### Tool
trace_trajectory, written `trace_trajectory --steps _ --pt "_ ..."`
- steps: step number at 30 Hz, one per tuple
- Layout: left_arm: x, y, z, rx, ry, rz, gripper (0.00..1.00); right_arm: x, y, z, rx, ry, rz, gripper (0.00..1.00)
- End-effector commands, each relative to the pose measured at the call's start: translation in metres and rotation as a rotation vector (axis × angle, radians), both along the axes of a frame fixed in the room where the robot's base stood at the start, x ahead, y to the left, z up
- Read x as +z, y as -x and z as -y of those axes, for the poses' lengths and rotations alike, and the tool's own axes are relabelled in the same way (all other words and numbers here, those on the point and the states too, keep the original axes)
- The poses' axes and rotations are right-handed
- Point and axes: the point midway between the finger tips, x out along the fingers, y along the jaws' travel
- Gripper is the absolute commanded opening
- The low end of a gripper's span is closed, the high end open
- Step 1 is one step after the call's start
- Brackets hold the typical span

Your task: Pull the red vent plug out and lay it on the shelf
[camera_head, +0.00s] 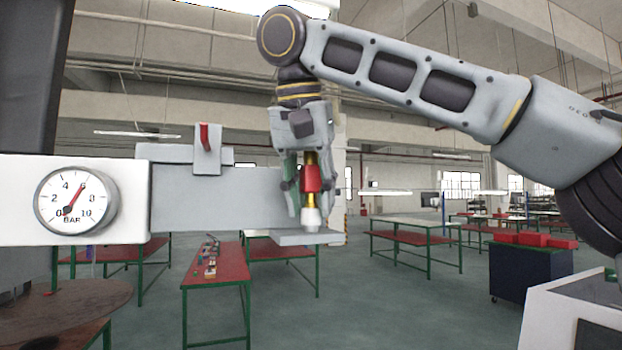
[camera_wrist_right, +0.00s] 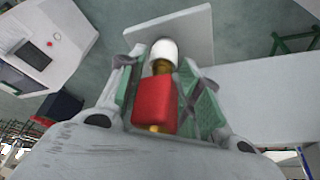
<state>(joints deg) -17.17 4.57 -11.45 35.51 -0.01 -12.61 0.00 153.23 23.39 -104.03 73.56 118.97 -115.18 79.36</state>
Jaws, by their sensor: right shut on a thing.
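The red vent plug (camera_head: 312,178) has a red block body, brass-coloured parts and a white tip. It is upright in the head view, white tip down, held by my right gripper (camera_head: 303,190). In the right wrist view the plug's red body (camera_wrist_right: 154,104) sits between the green finger pads of the right gripper (camera_wrist_right: 160,85), which is shut on it. The white tip is just above the small grey shelf (camera_head: 304,238), which also shows in the wrist view (camera_wrist_right: 195,32); I cannot tell whether they touch. My left gripper is not in view.
A white panel with a pressure gauge (camera_head: 76,200) stands at left, joined to a grey block (camera_head: 218,198). A red lever (camera_head: 205,136) sits on top of it. Workbenches (camera_head: 215,280) and a dark cabinet (camera_head: 530,270) stand farther back. Space right of the shelf is free.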

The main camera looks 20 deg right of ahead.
Motion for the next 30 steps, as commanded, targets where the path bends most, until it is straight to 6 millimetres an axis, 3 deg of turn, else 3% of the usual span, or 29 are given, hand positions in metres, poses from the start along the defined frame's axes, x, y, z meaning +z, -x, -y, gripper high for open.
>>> trace_trajectory --steps 30 --pt "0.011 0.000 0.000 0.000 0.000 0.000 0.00 0.015 0.000 0.000 0.001 0.000 0.000 0.00"
